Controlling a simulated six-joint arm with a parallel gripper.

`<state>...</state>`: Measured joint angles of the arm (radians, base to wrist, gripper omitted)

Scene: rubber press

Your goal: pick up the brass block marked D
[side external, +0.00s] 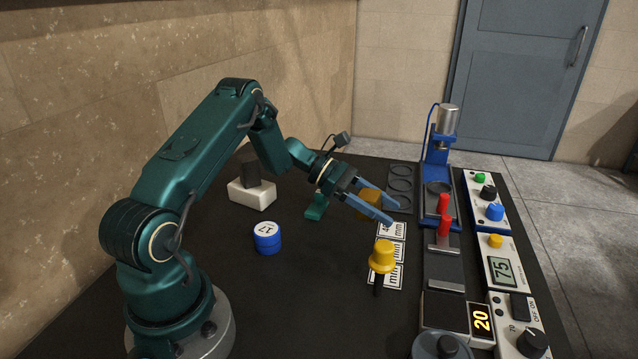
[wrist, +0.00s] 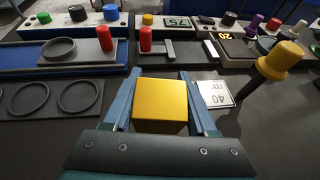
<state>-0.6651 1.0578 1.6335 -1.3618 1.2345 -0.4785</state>
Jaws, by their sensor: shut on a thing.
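A brass block (side external: 368,201) sits between the two blue fingers of my gripper (side external: 393,213). In the wrist view the brass block (wrist: 160,106) fills the space between the fingers of my gripper (wrist: 157,78). My gripper is shut on it. The faces in view are plain yellow, and I see no letter D on them. Whether the block's underside is clear of the dark table cannot be told for sure.
A yellow-knobbed tool (side external: 382,256) stands on printed white cards (side external: 390,230) in front of my gripper. Dark rings (side external: 401,171), a blue press (side external: 440,150) and red handles (side external: 443,215) lie to the right.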

